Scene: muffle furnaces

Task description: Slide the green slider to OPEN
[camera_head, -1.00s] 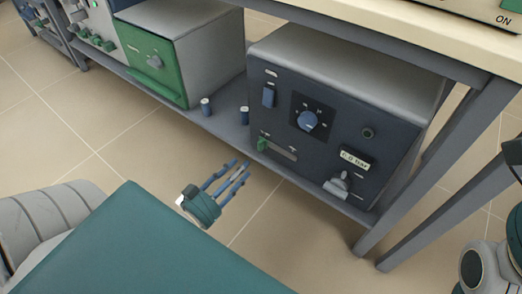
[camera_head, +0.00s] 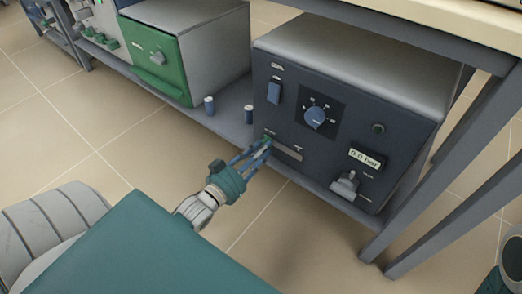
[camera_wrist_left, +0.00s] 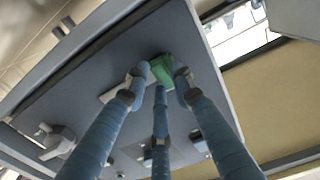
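The green slider (camera_head: 266,140) is at the left end of a pale horizontal slot (camera_head: 288,153) low on the dark blue front panel. My left gripper (camera_head: 264,146) is at the slider, its blue fingers mostly covering it in the head view. In the left wrist view, the green slider (camera_wrist_left: 164,70) shows between the tips of two fingers, with a third finger below. The tips are very close to the slider; I cannot tell whether they press on it. The slot labels are too small to read.
The dark blue unit (camera_head: 350,60) carries a rocker switch (camera_head: 274,92), a blue knob (camera_head: 315,117), a small display (camera_head: 366,160) and a grey lever (camera_head: 345,186). Small blue cylinders (camera_head: 209,105) stand on the shelf. A green-fronted furnace (camera_head: 155,60) stands left. Table legs stand right.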

